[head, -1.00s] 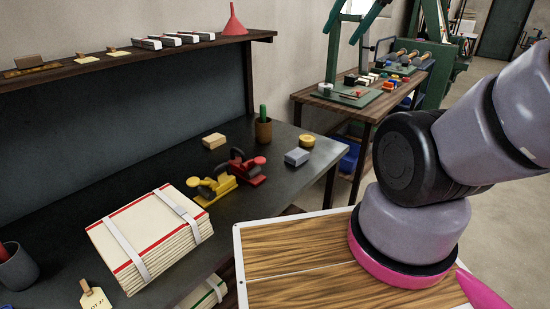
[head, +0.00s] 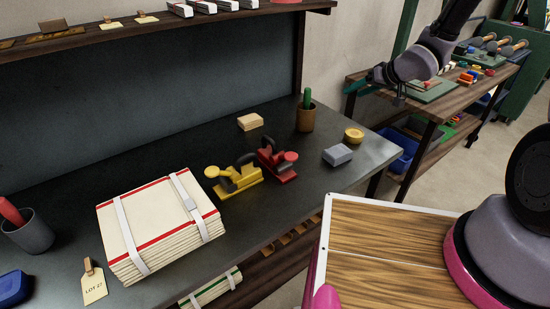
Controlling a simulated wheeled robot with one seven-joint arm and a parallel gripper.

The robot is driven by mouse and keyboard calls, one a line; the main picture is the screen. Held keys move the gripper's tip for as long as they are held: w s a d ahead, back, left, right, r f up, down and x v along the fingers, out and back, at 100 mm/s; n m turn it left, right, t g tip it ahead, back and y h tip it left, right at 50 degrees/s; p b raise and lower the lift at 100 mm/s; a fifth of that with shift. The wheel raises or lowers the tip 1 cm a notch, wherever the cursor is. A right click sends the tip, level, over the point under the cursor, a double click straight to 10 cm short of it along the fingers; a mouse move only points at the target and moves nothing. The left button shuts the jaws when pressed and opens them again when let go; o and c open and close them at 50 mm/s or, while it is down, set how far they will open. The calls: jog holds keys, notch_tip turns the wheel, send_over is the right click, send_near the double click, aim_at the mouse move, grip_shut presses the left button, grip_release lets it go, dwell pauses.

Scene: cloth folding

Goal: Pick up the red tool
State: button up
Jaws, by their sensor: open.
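The red tool (head: 277,163), shaped like a small hand plane with a dark handle and a round red knob, lies on the dark workbench (head: 330,180). A similar yellow tool (head: 233,179) is close beside it on the left. My gripper (head: 354,88) is at the upper right, above and to the right of the red tool, and well apart from it. It is open and empty, seen mostly from the side, with a teal finger showing.
A tan block (head: 250,122), a brown cup (head: 305,117), a grey block (head: 337,155) and a yellow round piece (head: 354,135) stand around the tools. A strapped cloth stack (head: 160,225) lies front left. A shelf (head: 100,35) overhangs the back. A second table (head: 440,110) is right.

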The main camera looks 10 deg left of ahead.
jog(key=s+a+f+n+g+y, duration=0.1)
jog(key=s+a+f+g+y, duration=0.15)
jog(key=s+a+f, duration=0.35)
jog(key=g+y, duration=0.4)
jog(key=y, duration=0.2)
send_near(272, 140)
jog(key=shift+n+t+h, duration=0.25)
jog(key=shift+n, duration=0.05)
jog(key=x, duration=0.4)
jog(key=shift+s+a+f, duration=0.15)
jog(key=shift+s+f, duration=0.05)
jog(key=shift+x, duration=2.9)
jog(key=shift+w, duration=0.1)
grip_shut()
jog(key=shift+r, duration=0.1)
